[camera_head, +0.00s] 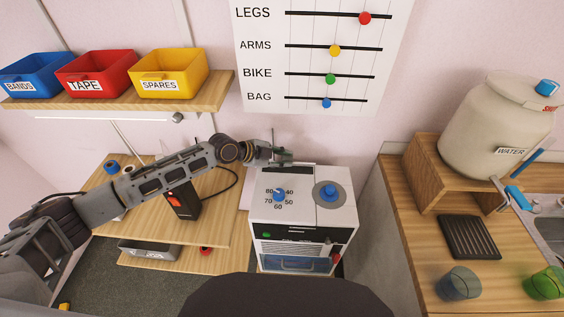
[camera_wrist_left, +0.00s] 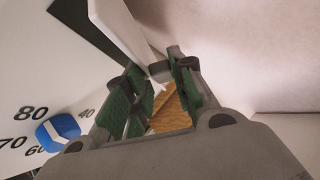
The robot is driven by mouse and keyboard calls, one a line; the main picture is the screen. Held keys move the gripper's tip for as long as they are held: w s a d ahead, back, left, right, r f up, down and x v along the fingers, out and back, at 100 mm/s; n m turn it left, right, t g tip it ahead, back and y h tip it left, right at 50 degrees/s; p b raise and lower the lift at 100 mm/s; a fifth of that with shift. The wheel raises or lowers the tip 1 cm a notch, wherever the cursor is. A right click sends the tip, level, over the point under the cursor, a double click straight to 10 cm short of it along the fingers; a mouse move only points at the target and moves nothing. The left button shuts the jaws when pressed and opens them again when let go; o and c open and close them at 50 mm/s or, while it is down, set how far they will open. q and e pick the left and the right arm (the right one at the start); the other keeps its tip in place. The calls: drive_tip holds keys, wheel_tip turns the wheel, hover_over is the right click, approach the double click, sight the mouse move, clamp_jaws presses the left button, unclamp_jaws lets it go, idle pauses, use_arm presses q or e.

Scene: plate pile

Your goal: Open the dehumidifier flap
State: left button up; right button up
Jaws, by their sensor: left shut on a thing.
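The white dehumidifier (camera_head: 302,218) stands right of the low wooden shelves, with a blue humidity dial (camera_head: 279,195) on top. The dial also shows in the left wrist view (camera_wrist_left: 58,132). My left gripper (camera_head: 284,159) is at the dehumidifier's back top edge. In the left wrist view a white flap (camera_wrist_left: 122,32) stands tilted up beside a dark opening. My left gripper (camera_wrist_left: 156,88) has its green-padded fingers shut on the flap's lower corner; the contact is partly hidden between the fingers. My right gripper is not in view.
A second blue knob (camera_head: 329,192) sits on the dehumidifier's right top. A wooden shelf (camera_head: 213,92) with bins is above my left arm. A black device with a red switch (camera_head: 183,200) is left. A counter (camera_head: 405,225) with a water jug and cups is right.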

use_arm(q)
drive_tip(key=shift+w+r, duration=0.3)
drive_tip(key=o, duration=0.8)
drive_tip(key=shift+o, duration=0.5)
drive_tip(key=shift+f, duration=0.15)
drive_tip(key=shift+s, duration=0.15)
drive_tip(key=shift+a, duration=0.15)
drive_tip(key=v, duration=1.1)
drive_tip(key=shift+s+a+r, duration=0.15)
drive_tip(key=shift+a+r, duration=0.05)
drive_tip(key=shift+a, duration=0.1)
